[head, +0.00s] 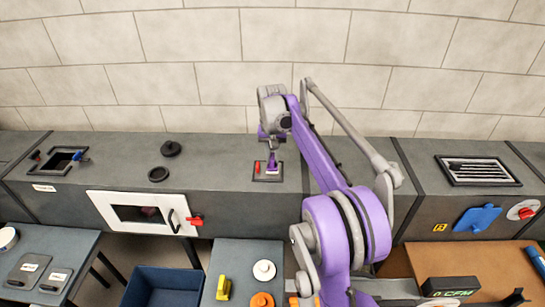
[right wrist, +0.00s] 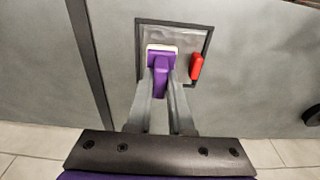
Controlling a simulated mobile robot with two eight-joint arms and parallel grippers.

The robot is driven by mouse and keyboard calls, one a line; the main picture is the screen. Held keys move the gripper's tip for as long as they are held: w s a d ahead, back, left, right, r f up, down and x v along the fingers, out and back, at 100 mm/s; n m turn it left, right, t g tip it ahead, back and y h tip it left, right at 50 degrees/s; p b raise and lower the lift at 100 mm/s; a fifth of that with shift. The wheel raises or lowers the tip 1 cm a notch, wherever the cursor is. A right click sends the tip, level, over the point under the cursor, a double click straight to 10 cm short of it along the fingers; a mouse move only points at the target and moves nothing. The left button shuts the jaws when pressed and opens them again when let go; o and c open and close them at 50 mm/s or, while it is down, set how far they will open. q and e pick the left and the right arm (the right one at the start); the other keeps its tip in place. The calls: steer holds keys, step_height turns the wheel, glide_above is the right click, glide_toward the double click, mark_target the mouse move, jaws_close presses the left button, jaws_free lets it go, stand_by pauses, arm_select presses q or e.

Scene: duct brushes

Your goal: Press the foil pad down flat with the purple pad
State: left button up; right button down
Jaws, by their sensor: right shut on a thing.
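My right gripper (head: 272,160) is over the duct top and shut on the purple pad. In the right wrist view the purple pad (right wrist: 160,63) sits between the fingertips, with a pale edge along its far side. The foil pad (right wrist: 188,38) is a grey, slightly shiny square inside a dark frame; it also shows small in the head view (head: 260,168). The purple pad is over the foil's left-middle part, and I cannot tell whether it presses on it. The fingers hide the near edge of the foil. My left gripper is not in view.
A red piece (right wrist: 196,66) stands at the foil's right side, close to the purple pad. A black lid (head: 171,148) and a round hole (head: 158,174) lie left on the duct. A white framed door (head: 100,207) with a red latch is on the front.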

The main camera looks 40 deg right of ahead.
steer(key=shift+w+r+p, duration=0.1)
steer(key=shift+r+p, duration=1.65)
steer(key=shift+r, duration=1.8)
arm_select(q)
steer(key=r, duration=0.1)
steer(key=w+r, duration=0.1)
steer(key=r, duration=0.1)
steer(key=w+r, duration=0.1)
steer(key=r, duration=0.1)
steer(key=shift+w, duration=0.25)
arm_select(e)
steer(key=shift+f, duration=0.1)
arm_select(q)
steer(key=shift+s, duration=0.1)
arm_select(e)
steer(key=shift+d, duration=0.1)
